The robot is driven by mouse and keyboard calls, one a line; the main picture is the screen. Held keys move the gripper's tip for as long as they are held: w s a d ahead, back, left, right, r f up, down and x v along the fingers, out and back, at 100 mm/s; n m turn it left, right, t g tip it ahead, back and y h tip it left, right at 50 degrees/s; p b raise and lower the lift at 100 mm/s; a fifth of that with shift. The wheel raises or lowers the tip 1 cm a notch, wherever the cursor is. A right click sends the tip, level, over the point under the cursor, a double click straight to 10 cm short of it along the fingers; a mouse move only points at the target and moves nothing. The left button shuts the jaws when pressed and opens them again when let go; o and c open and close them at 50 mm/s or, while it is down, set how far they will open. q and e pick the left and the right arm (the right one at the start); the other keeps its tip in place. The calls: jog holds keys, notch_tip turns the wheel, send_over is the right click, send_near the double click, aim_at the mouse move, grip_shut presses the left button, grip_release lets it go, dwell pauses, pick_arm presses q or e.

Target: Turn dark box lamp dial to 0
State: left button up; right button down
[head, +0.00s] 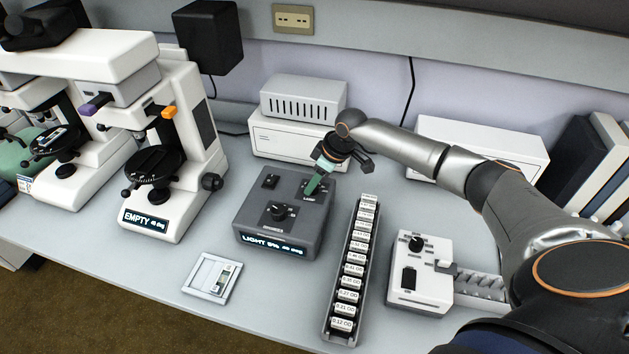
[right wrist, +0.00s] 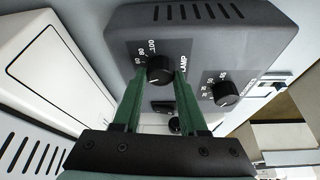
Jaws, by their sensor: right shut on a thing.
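The dark grey box (head: 268,238) stands on the bench in the middle of the head view. Its front display seems to read "LIGHT 5% 40 deg", in small print. In the right wrist view the black lamp dial (right wrist: 159,70) is on the box's top, beside the word LAMP and a scale with marks up to 100. My right gripper (head: 311,191) comes down on the dial. Its green fingers (right wrist: 158,84) are shut on the dial, one on each side. In the head view the gripper mostly hides this dial. My left gripper is not in view.
White microscopes (head: 190,190) stand left. A white case (head: 262,150) is behind.

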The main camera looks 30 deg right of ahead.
jog(key=shift+f+n+g+y+b, duration=0.1)
jog(key=shift+n+g+y+b, duration=0.25)
jog(key=shift+n, duration=0.85)
jog(key=n+g+y+b, duration=0.1)
jog(key=n, duration=0.1)
jog(key=shift+w+d+n+b, duration=0.1)
jog(key=shift+w+n+b, duration=0.05)
jog(key=shift+n+b, duration=0.2)
jog(key=n+g+b, duration=0.1)
jog(key=n+b, duration=0.2)
jog(key=n, duration=0.1)
jog(key=shift+w, duration=0.1)
jog(key=shift+n+g+y+b, duration=0.25)
jog(key=shift+n+g+b, duration=0.25)
jog(key=shift+n, duration=0.35)
jog(key=shift+c, duration=2.2)
grip_release()
